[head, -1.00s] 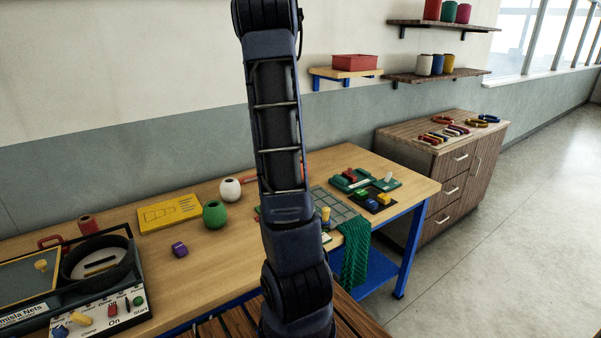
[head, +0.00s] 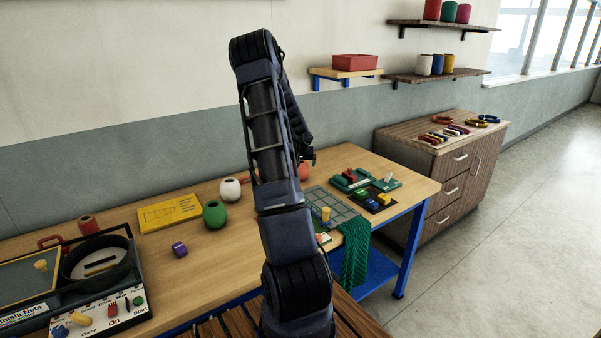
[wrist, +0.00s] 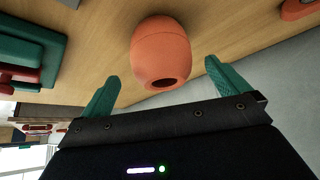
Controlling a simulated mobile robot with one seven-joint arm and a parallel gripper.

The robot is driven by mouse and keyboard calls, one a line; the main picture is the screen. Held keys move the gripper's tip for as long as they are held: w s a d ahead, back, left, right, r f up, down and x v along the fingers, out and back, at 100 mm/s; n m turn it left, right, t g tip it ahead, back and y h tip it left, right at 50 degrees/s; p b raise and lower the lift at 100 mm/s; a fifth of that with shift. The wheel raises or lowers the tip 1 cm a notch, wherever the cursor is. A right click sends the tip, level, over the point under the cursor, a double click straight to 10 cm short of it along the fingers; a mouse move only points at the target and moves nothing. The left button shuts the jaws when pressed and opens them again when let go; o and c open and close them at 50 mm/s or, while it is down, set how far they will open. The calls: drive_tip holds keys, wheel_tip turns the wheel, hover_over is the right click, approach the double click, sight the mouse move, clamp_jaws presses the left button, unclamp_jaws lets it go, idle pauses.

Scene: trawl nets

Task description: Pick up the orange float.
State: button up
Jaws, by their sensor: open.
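The orange float (wrist: 160,52) sits on the wooden table in the wrist view, a rounded body with a dark hole in the end facing my gripper. My gripper (wrist: 164,85) is open, its two green fingers spread to either side of the float's near end. My gripper is mostly hidden there.
A green float (head: 215,214) and a white float (head: 230,189) stand on the table (head: 262,205) left of my arm. A green net (head: 355,250) hangs over the front edge. A green tray (head: 352,180) with coloured pieces lies to the right.

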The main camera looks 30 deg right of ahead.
drive_tip(key=shift+x, duration=3.05)
drive_tip(key=shift+w, duration=0.1)
drive_tip(key=shift+c, duration=0.2)
drive_tip(key=c, duration=1)
drive_tip(key=shift+r, duration=0.1)
